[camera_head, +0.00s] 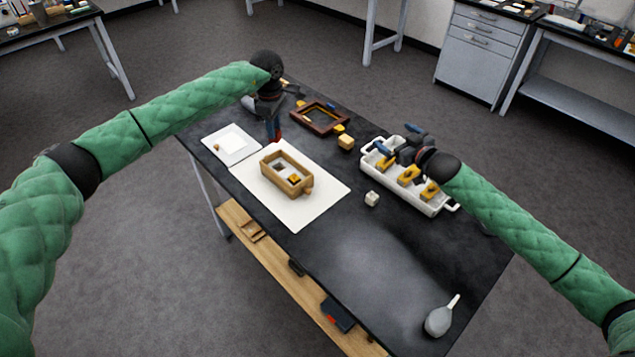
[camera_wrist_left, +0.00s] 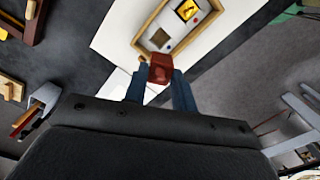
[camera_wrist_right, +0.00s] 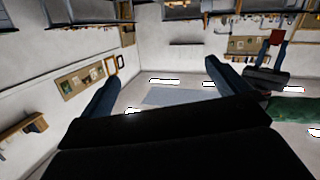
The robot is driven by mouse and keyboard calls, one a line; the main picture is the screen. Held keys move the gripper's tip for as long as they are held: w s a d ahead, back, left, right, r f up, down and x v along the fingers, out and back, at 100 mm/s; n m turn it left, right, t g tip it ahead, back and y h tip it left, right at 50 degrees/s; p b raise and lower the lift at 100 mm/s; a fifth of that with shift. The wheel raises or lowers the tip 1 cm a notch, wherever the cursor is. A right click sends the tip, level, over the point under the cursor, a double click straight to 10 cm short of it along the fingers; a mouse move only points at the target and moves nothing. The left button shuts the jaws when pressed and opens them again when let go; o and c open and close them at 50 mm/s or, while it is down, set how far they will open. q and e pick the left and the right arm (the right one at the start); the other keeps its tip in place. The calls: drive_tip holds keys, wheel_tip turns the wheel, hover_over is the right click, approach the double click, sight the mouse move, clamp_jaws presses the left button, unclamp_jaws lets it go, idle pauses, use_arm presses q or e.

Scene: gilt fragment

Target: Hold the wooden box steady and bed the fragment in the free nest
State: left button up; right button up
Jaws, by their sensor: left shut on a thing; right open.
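The wooden box (camera_head: 267,172) stands open on a white sheet. Its inside shows pale and dark nests, with a gold piece (camera_head: 293,179) at its near end; the box also shows in the left wrist view (camera_wrist_left: 143,37). My left gripper (camera_head: 274,133) is behind the box, shut on a red block (camera_wrist_left: 160,68); the block is near the box's end, and I cannot tell if they touch. My right gripper (camera_head: 398,146) is open and empty above the white tray. I cannot tell which piece is the fragment.
The white tray (camera_head: 437,208) holds several yellow pieces. A small white cube (camera_head: 371,198) lies between sheet (camera_head: 320,206) and tray. A dark wooden frame (camera_head: 318,129) and yellow blocks (camera_head: 346,142) lie behind. A grey bulb blower (camera_head: 439,321) lies at the front right. The table's front middle is clear.

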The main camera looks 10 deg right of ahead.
sight(293, 175)
drive_tip(key=s+a+f+g, duration=0.1)
drive_tip(key=s+a+f, duration=0.1)
drive_tip(key=a, duration=0.6)
drive_tip(key=s+a+f+g+y, duration=0.1)
drive_tip(key=s+a+f, duration=0.1)
drive_tip(key=a, duration=0.6)
drive_tip(key=s+a+f+n+g+y, duration=0.1)
drive_tip(key=a+f, duration=0.3)
drive_tip(key=a, duration=0.5)
drive_tip(key=shift+s+f+g, duration=0.2)
drive_tip(key=shift+s+g, duration=0.4)
drive_tip(key=shift+s, duration=0.15)
drive_tip(key=x, duration=1)
drive_tip(key=shift+w+a+f, duration=0.2)
drive_tip(key=shift+w+a, duration=0.05)
drive_tip(key=shift+w, duration=0.05)
drive_tip(key=shift+c, duration=0.2)
